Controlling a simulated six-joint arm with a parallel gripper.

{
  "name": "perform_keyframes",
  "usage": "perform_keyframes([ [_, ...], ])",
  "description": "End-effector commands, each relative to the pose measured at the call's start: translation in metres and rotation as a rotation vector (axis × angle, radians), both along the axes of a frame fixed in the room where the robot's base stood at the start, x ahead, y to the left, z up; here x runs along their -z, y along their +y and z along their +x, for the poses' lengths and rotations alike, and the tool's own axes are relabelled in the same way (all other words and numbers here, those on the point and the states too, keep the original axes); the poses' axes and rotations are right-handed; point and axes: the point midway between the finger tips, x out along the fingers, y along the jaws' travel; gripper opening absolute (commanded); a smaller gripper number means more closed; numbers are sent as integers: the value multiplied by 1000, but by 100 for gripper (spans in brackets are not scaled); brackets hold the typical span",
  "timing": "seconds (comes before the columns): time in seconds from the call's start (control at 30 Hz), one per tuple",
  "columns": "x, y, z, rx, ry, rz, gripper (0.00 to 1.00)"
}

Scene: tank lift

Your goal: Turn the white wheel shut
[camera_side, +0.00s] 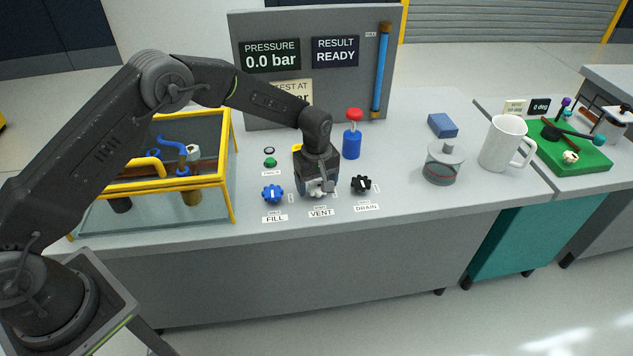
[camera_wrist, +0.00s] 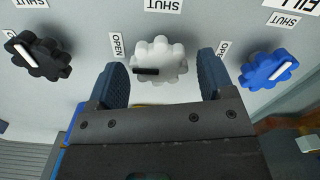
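The white wheel (camera_wrist: 160,60) is a lobed knob with a dark pointer bar, on the panel above the VENT label in the side view. Its bar lies roughly sideways in the wrist view, toward an OPEN label (camera_wrist: 116,45); a SHUT label (camera_wrist: 164,5) is at the top edge. In the side view the white wheel (camera_side: 317,192) shows only partly below my gripper. My gripper (camera_wrist: 162,77) is open, with one blue finger on each side of the wheel. Gaps show between the fingers and the wheel, and nothing is held.
The blue FILL wheel (camera_side: 272,194) and black DRAIN wheel (camera_side: 361,184) stand close on either side. Behind are a blue post with a red top (camera_side: 353,135) and the display board (camera_side: 320,80). A yellow-framed tank (camera_side: 231,185) stands left; a mug (camera_side: 503,143) stands right.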

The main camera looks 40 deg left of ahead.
Motion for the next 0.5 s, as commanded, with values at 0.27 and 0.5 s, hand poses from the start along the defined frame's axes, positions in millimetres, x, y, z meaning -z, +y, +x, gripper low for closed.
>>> perform_keyframes([
  [0.27, 0, 0, 0, 0, 0, 0, 48],
  [0.5, -1, 0, 0, 0, 0, 0, 28],
])
